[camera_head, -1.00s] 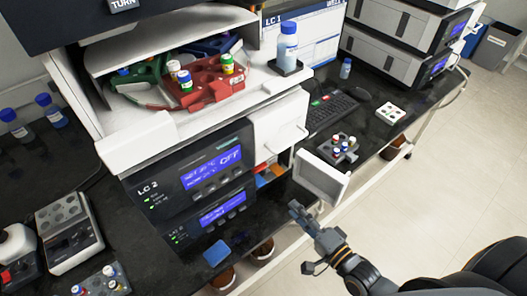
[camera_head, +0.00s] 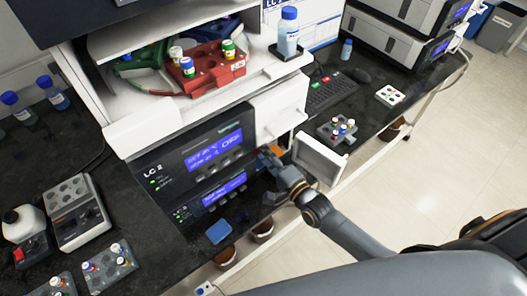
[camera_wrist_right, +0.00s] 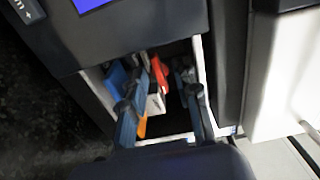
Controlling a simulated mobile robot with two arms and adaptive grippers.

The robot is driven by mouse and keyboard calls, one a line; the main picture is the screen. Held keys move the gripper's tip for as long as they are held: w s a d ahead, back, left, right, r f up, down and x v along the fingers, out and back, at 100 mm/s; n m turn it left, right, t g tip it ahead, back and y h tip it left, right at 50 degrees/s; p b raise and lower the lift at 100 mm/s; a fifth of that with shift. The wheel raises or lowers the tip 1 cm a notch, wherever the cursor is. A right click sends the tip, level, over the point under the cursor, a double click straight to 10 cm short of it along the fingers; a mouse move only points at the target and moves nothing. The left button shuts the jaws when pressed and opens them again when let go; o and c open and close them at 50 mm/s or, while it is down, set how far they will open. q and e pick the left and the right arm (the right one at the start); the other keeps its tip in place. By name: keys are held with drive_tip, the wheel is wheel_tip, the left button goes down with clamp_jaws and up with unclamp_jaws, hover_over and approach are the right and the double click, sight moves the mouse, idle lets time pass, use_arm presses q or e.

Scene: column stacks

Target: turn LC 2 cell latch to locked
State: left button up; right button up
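The LC 2 stack (camera_head: 163,163) stands on the dark bench with lit blue displays. To its right is an open bay with its white door (camera_head: 318,160) swung out. My right gripper (camera_head: 272,160) reaches into this bay beside the door. In the wrist view my right gripper (camera_wrist_right: 160,98) has its two fingers apart, with nothing clearly held. A red lever-like part (camera_wrist_right: 160,72) shows inside the bay, just beyond the fingers; I cannot tell for sure whether it is the cell latch. Blue and orange parts lie beside it. My left gripper is not in view.
A red vial rack (camera_head: 212,75) sits in the open upper compartment. A grey vial rack (camera_head: 338,130) and a keyboard (camera_head: 330,93) are on the bench at right. A blue pad (camera_head: 219,231) lies near the front edge. Open floor lies to the right.

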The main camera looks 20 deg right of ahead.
drive_tip(key=shift+w, duration=0.2)
clamp_jaws()
drive_tip(key=shift+n, duration=0.4)
drive_tip(key=n, duration=0.3)
drive_tip(key=shift+n+p, duration=0.3)
drive_tip(key=shift+n, duration=0.1)
drive_tip(key=n, duration=0.4)
drive_tip(key=shift+n+p, duration=0.3)
drive_tip(key=n, duration=0.4)
drive_tip(key=shift+n+p, duration=0.35)
drive_tip(key=shift+n, duration=2.05)
